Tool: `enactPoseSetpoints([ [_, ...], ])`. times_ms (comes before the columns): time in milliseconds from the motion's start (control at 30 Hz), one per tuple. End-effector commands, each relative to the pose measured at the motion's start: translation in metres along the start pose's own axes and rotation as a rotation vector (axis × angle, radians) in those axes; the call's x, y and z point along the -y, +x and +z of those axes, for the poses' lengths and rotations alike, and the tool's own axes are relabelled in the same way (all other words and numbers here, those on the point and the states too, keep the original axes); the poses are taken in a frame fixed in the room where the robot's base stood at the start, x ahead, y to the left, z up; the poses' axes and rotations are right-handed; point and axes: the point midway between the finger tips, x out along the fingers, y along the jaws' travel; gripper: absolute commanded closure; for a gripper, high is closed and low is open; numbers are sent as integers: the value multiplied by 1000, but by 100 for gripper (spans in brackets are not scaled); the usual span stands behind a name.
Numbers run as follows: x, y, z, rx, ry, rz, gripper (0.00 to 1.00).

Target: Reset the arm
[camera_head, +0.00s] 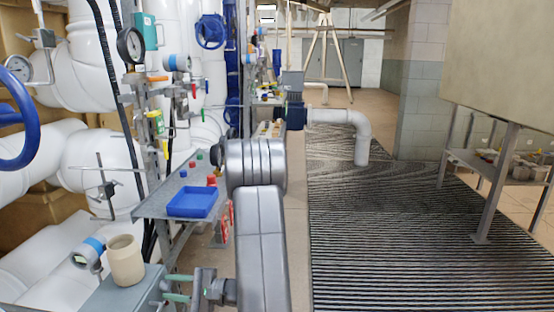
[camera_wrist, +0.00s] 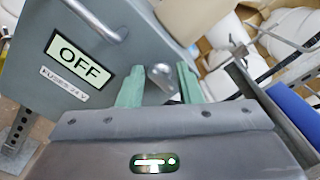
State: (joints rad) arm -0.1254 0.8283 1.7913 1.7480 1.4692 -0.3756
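My gripper (camera_head: 177,287) has two green fingers and is at the lower left in the head view, beside a grey box (camera_head: 128,296). In the wrist view my gripper (camera_wrist: 160,85) is open, with its fingers apart. A small metal lever or knob (camera_wrist: 162,77) on the box shows in the gap between the fingers; I cannot tell whether they touch it. The box (camera_wrist: 120,55) carries an "OFF" sign (camera_wrist: 72,50), a label reading "FUSES 24 V" (camera_wrist: 64,84) and a metal handle (camera_wrist: 97,18). My grey arm runs through the middle of the head view.
A beige cup (camera_head: 125,260) stands on the box. A shelf (camera_head: 152,207) with a blue tray (camera_head: 192,202) and small coloured parts is behind my gripper. White pipes (camera_head: 85,165) and gauges crowd the left. Grated floor (camera_head: 400,240) lies open at right, before a raised panel (camera_head: 510,65).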

Motion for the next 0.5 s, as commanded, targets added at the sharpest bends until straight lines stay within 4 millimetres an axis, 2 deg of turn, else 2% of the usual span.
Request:
enactPoseSetpoints([
  [500, 7, 0, 3, 0, 332, 0, 68],
])
